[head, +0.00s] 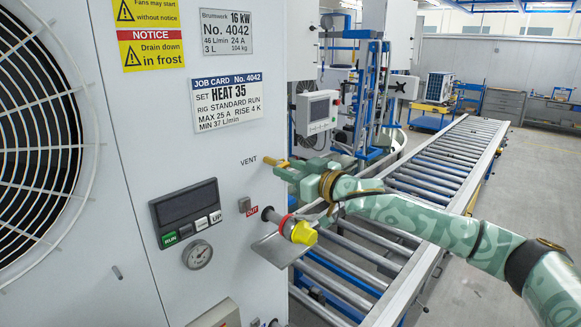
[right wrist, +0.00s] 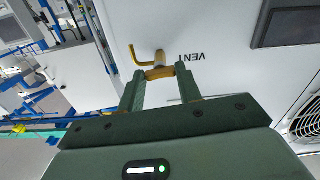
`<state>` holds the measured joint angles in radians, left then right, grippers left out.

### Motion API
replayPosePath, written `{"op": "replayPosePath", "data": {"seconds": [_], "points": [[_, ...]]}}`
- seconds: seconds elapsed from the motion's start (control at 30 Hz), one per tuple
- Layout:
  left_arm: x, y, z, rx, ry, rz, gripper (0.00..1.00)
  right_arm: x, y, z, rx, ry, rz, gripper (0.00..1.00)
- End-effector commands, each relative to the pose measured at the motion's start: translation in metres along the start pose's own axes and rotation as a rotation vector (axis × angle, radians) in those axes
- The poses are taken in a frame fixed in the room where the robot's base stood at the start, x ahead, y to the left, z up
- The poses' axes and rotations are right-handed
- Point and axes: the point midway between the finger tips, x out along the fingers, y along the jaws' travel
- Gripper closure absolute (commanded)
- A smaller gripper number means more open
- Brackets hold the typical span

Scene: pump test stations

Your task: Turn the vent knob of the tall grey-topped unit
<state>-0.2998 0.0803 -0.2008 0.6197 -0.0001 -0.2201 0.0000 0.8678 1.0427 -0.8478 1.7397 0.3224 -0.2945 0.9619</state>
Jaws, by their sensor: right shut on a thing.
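The white front panel of the unit (head: 160,120) fills the left of the head view; its top is out of view. The small brass vent knob (head: 270,160) sticks out beside the word VENT. My right gripper (head: 284,168) reaches it from the right. In the right wrist view, the vent fitting shows a bent brass spout (right wrist: 137,56), and the knob (right wrist: 159,73) sits between the fingertips of my right gripper (right wrist: 160,75), which is shut on it. The fingers partly hide the knob in the head view. My left gripper is not in view.
Below the vent, a pipe with a red ring and yellow cap (head: 299,232) sticks out near the OUT label, close under my right arm. A roller conveyor (head: 425,180) runs behind my arm.

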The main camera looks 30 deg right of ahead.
Motion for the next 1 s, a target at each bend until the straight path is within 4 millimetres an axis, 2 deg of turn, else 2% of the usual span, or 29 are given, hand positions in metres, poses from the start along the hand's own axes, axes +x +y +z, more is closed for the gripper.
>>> {"op": "replayPosePath", "data": {"seconds": [0.5, 0.8, 1.0], "points": [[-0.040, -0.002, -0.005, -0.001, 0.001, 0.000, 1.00, 0.000, 0.000, -0.003, -0.435, -0.001, 0.000, 0.88], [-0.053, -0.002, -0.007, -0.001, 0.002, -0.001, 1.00, 0.000, 0.000, -0.002, -0.646, 0.000, 0.000, 0.88], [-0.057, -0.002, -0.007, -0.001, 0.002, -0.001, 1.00, 0.000, 0.000, -0.002, -0.727, 0.001, 0.001, 0.88]]}}
